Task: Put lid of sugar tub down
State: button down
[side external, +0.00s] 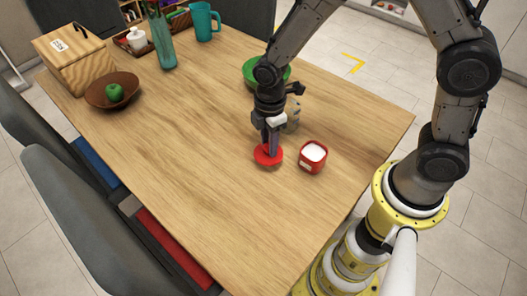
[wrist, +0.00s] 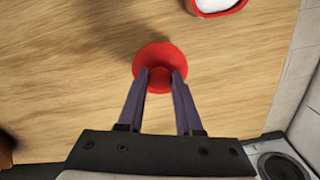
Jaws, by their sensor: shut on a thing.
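The red lid (side external: 268,156) of the sugar tub is at or just above the wooden table top; I cannot tell whether it touches. My gripper (side external: 267,147) points down and is shut on the lid's knob. In the wrist view the lid (wrist: 160,58) shows as a round red disc, with the fingertips of my gripper (wrist: 160,76) on either side of its knob. The red sugar tub (side external: 313,157) stands open just to the right of the lid, with white sugar inside. Part of the tub (wrist: 218,7) shows at the top of the wrist view.
A green bowl (side external: 265,70) and a small pale object (side external: 293,113) stand behind my gripper. A brown bowl (side external: 112,90) with a green apple, a wooden box (side external: 75,58), a glass vase (side external: 160,38) and a teal mug (side external: 203,21) are farther back. The table's left and front are clear.

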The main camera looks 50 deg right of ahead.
aim_at(263, 150)
jog(key=shift+w+a+f, duration=0.1)
jog(key=shift+w+f, duration=0.3)
jog(key=shift+f, duration=0.15)
jog(key=shift+w+a+f, duration=0.1)
jog(key=shift+w+f, duration=0.25)
jog(key=shift+f, duration=1.5)
jog(key=shift+f, duration=0.15)
jog(key=c, duration=0.6)
grip_release()
notch_tip(263, 150, up, 13)
jog(key=shift+f, duration=0.2)
